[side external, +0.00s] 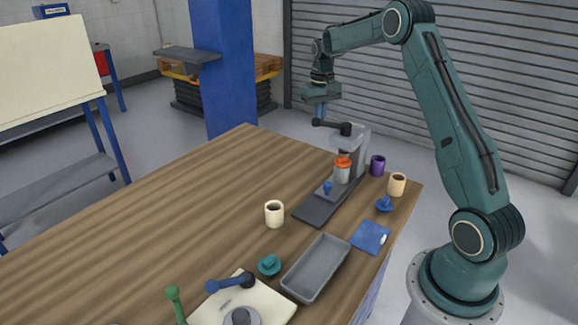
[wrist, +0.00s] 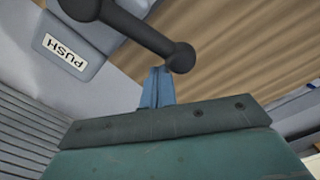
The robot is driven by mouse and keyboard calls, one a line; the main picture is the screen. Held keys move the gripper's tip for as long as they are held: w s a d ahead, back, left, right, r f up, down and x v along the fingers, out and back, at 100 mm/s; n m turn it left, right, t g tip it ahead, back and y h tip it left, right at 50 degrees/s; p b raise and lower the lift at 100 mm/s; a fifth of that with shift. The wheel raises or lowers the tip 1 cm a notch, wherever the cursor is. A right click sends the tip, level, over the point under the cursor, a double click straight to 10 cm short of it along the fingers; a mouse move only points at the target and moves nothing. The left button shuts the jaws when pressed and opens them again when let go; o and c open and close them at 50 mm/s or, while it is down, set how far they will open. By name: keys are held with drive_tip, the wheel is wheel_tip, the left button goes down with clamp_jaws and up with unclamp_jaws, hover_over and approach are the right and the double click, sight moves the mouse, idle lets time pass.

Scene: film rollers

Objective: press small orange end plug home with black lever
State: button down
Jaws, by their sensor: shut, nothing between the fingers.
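My gripper (side external: 319,118) is shut and empty, its blue fingers pointing down at the free end of the black lever (side external: 332,124). In the wrist view the fingertips (wrist: 158,70) are right beside the lever's ball end (wrist: 181,57); I cannot tell whether they touch. The lever sticks out to the left from the top of a grey press (side external: 355,146) and looks near level. The orange end plug (side external: 343,161) is on top of a pale upright roller (side external: 342,175) beneath the press head. How deep the plug sits is too small to tell.
A blue knob (side external: 327,187) stands on the press base (side external: 312,211). Purple (side external: 377,165), tan (side external: 397,184) and cream (side external: 274,214) cups stand around. A grey tray (side external: 302,291), a teal plug (side external: 269,265) and a cream board (side external: 204,312) are in front. The table's left is clear.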

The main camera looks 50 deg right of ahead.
sight(315, 121)
drive_tip(key=shift+a, duration=0.3)
idle(0.4)
drive_tip(key=shift+a, duration=1)
drive_tip(key=shift+s+a, duration=0.1)
drive_tip(key=shift+a, duration=0.4)
drive_tip(key=shift+d, duration=0.15)
drive_tip(key=shift+w+d, duration=0.4)
drive_tip(key=shift+d, duration=0.05)
drive_tip(key=shift+r, duration=0.2)
